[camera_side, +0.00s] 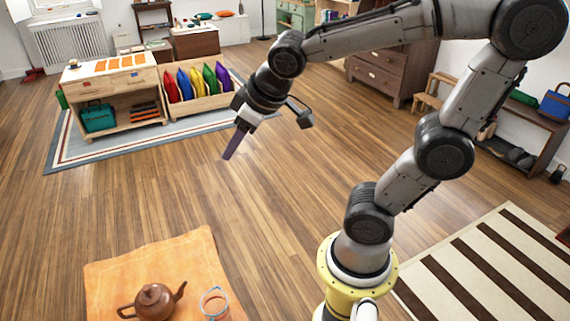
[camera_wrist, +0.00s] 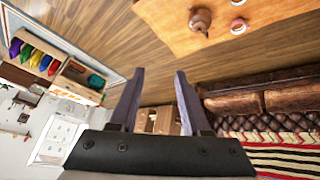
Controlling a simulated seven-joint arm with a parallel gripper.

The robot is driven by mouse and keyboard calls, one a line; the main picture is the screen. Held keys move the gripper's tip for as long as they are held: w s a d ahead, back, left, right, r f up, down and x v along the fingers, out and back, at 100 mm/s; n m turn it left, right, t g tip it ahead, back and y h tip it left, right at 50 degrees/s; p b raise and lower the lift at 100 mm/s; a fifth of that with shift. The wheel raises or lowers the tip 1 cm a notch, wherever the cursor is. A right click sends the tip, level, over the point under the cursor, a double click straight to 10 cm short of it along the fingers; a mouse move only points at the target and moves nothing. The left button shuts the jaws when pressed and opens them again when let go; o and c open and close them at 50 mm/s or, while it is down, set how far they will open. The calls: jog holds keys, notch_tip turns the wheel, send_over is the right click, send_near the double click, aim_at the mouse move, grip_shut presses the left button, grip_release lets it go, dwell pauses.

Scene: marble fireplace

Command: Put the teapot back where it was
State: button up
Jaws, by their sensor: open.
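A brown teapot (camera_side: 154,300) sits upright on an orange mat (camera_side: 190,257) at the bottom left of the side view, its spout pointing right. In the wrist view the teapot (camera_wrist: 200,20) is near the top, on the same orange mat (camera_wrist: 168,22). My gripper (camera_side: 229,157) is high above the floor and well beyond the mat, apart from the teapot. In the wrist view my gripper (camera_wrist: 160,78) shows two spread fingers with nothing between them.
A wooden cabinet (camera_side: 110,80) and a bin of coloured cushions (camera_side: 197,92) stand at the back left. A brown leather sofa (camera_wrist: 275,118) shows in the wrist view. The middle wooden floor is clear.

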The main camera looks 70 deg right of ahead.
jog(key=s+a+f+y, duration=0.1)
jog(key=s+a, duration=0.1)
jog(key=s, duration=0.9)
jog(key=shift+a+f+m+g, duration=0.2)
jog(key=shift+f+m+g, duration=0.1)
dwell(0.4)
